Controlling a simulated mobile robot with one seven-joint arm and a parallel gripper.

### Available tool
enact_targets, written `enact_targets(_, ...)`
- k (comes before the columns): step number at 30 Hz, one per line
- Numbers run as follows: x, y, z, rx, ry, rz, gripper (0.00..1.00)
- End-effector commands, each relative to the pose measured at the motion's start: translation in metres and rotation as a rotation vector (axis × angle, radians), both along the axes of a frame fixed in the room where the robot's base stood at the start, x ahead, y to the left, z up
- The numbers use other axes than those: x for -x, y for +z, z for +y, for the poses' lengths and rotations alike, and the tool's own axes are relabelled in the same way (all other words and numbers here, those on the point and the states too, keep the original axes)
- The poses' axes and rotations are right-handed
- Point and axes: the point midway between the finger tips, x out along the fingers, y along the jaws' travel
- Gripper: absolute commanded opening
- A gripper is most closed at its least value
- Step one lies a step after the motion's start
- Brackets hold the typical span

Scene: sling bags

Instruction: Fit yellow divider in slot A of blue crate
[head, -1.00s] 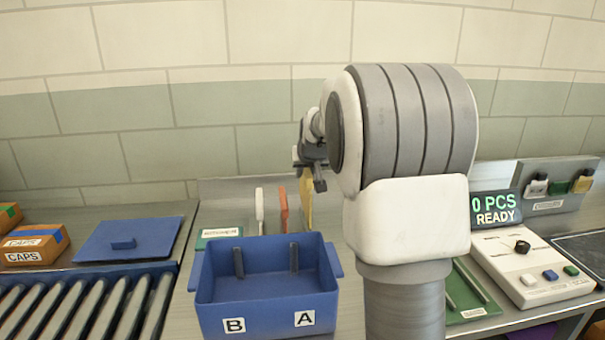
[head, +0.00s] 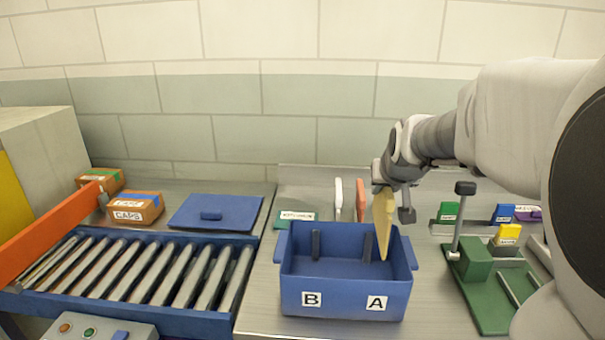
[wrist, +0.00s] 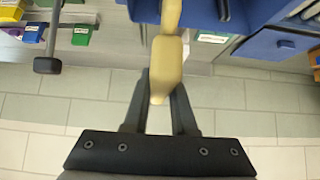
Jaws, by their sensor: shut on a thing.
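The blue crate (head: 345,290) stands open on the bench, with label B at its front left and label A at its front right. Two dark slot rails show inside on its back wall, one toward each label. My gripper (head: 392,185) is shut on the yellow divider (head: 383,222), which hangs slightly tilted over the crate's right side, near the rail behind A. Its lower tip appears in front of the back wall; I cannot tell whether it touches the rail. In the wrist view the divider (wrist: 167,65) sits between the two fingers (wrist: 160,100), beside the blue crate (wrist: 203,12).
A white divider (head: 338,197) and an orange divider (head: 361,198) stand behind the crate. A green fixture with a post (head: 480,265) is to the right. A roller conveyor (head: 140,270) and a blue lid (head: 214,212) are to the left.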

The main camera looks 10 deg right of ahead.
Motion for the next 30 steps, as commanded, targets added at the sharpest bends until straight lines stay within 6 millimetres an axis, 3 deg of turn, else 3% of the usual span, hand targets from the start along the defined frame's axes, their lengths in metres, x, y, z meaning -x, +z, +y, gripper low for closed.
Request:
enact_targets(8,-0.001,-0.001,0.000,0.002,0.001,-0.002,0.00)
enact_targets(24,-0.001,-0.049,0.000,0.001,0.001,-0.001,0.00)
enact_targets(30,-0.001,-0.058,0.000,0.001,0.001,-0.001,0.00)
